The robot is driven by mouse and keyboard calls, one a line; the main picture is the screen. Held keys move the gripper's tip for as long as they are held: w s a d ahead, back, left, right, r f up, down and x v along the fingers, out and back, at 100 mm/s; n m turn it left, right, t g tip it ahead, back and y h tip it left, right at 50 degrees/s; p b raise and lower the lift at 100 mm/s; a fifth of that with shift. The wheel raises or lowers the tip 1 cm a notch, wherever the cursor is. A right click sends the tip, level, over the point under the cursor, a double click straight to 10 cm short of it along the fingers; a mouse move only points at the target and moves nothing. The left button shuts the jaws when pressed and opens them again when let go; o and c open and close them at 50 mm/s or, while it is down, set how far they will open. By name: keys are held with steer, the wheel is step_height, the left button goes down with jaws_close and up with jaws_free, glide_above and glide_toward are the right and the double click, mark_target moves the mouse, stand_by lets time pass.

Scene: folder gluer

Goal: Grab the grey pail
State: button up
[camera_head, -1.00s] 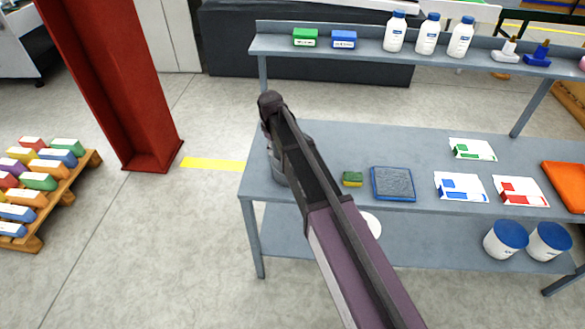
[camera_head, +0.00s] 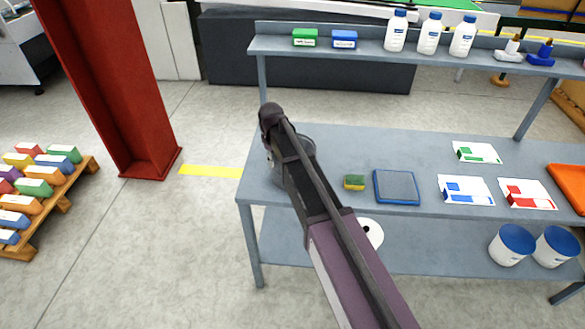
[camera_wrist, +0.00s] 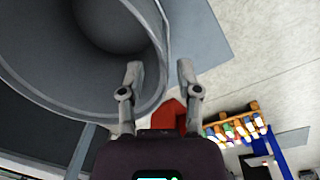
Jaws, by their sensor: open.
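The grey pail (camera_head: 307,143) stands on the left end of the grey table and is mostly hidden behind my arm in the head view. In the wrist view the pail (camera_wrist: 62,52) fills the upper left, with its round mouth and rim showing. My gripper (camera_wrist: 158,76) is open and empty. Its left finger overlaps the pail in the picture, and its right finger lies outside the rim. The rim's edge runs between the two fingertips; I cannot tell whether either finger touches it. The fingers are hidden in the head view.
A yellow-green sponge (camera_head: 354,182) and a blue-edged pad (camera_head: 396,187) lie right of the pail. A shelf (camera_head: 375,51) with bottles and boxes runs above the table's back.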

mark_target(278, 173)
steer(key=shift+w+d+f+b, duration=0.1)
steer(key=shift+f+b, duration=1.25)
steer(key=shift+w+d+f+b, duration=0.1)
steer(key=shift+f+b, duration=1.2)
steer(key=shift+c, duration=0.2)
jaws_close()
